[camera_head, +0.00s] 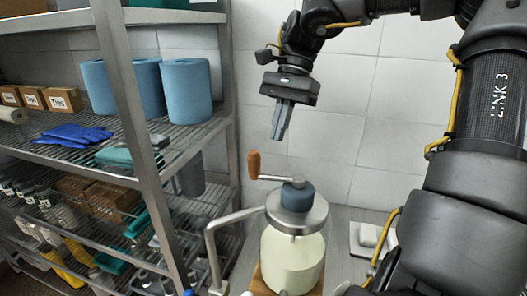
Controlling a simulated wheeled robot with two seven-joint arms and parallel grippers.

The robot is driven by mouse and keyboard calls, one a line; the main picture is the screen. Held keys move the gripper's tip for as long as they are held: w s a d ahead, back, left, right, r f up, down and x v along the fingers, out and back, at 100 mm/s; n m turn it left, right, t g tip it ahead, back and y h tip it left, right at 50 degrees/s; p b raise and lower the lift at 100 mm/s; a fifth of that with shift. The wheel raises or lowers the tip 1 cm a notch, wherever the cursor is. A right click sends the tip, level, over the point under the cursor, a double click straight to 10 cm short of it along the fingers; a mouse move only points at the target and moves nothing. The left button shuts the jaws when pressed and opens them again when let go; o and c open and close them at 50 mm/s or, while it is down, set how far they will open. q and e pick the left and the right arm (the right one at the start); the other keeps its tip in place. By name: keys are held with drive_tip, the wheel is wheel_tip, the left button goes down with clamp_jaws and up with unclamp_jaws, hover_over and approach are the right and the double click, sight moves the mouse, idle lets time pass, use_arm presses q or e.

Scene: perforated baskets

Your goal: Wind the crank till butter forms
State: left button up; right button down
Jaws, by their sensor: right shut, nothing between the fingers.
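A glass churn jar (292,262) with pale yellow-white contents stands upright at the lower middle, with a metal lid and a dark blue hub (297,196) on top. A crank arm runs left from the hub to an upright orange-brown handle (254,164). My right gripper (279,134) is shut and empty, fingers pointing down. In the picture it is above and a little right of the handle, apart from it. A bent metal bar (213,250) shows at the jar's left. My left gripper is not in view.
A metal wire shelf rack (150,190) fills the left side, with blue rolls (186,90), blue gloves (74,135) and small cardboard boxes (62,99). A white block on a small tray (369,236) lies right of the jar. A pale tiled wall (340,120) stands behind.

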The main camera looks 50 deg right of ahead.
use_arm(q)
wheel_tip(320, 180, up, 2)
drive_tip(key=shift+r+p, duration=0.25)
drive_tip(key=shift+p, duration=0.85)
use_arm(e)
drive_tip(key=a, duration=0.1)
drive_tip(key=a+f, duration=0.1)
drive_tip(key=a, duration=0.1)
drive_tip(key=s+a, duration=0.1)
drive_tip(key=a, duration=0.1)
drive_tip(key=shift+f, duration=0.4)
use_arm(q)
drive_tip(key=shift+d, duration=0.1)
use_arm(e)
drive_tip(key=shift+d, duration=0.15)
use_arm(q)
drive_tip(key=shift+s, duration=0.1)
